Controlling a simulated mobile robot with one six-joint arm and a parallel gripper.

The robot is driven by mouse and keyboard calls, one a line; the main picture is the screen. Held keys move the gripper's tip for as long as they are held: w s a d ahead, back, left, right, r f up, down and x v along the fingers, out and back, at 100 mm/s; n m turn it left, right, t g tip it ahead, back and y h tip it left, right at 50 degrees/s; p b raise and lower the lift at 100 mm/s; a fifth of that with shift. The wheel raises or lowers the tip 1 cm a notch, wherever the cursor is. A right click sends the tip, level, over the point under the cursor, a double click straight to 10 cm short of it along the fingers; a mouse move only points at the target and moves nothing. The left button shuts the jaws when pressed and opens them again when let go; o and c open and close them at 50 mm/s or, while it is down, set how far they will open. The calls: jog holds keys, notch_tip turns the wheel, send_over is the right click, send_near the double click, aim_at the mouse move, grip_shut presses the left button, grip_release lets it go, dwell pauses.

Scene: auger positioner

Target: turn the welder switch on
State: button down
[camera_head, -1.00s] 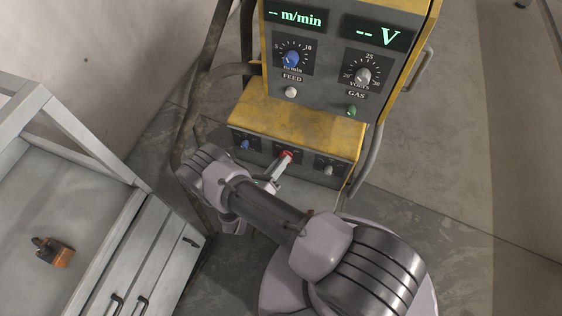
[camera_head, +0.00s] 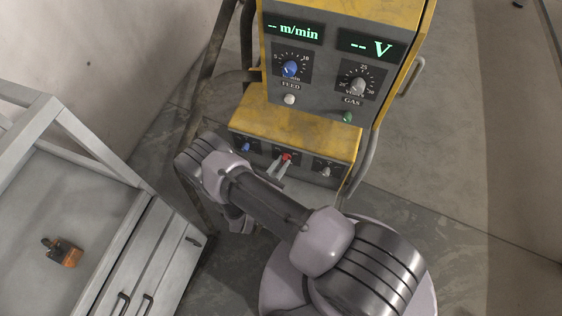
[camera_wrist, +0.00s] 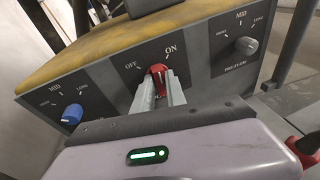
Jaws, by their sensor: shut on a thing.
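The red welder switch (camera_wrist: 158,74) sits on the dark lower front panel of the yellow welder, below the labels OFF at its left and ON at its upper right. My gripper (camera_wrist: 159,90) is shut on the switch, one pale finger on each side of it. The switch's upper end shows above the fingertips, in the span between the two labels; its exact setting is hard to tell. In the head view the red switch (camera_head: 286,157) shows at the tips of my gripper (camera_head: 279,167). The fingers hide the lower part of the switch.
A blue knob (camera_wrist: 72,114) and a grey knob (camera_wrist: 245,46) flank the switch. The welder's upper panel carries unlit-value displays reading dashes, and more knobs. A grey workbench (camera_head: 150,245) with an orange-brown object (camera_head: 66,254) stands at the left. A bent pipe frame runs beside the welder.

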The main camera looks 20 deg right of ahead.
jog(key=m+p, duration=0.1)
jog(key=m+y+p, duration=0.1)
jog(key=m, duration=0.1)
jog(key=shift+s+d+r+m+t+y, duration=0.1)
jog(key=shift+d+r+m+t+y, duration=0.05)
jog(key=shift+m+t+y, duration=0.2)
jog(key=shift+d+m+t+y+p, duration=0.1)
jog(key=shift+m+t+y+p, duration=0.4)
jog(key=shift+m, duration=0.85)
jog(key=c, duration=1.4)
grip_release()
jog(key=shift+o, duration=0.2)
jog(key=shift+s+p, duration=0.1)
jog(key=shift+p, duration=0.2)
jog(key=p+v, duration=0.3)
jog(key=v, duration=1.4)
jog(key=shift+p, duration=0.3)
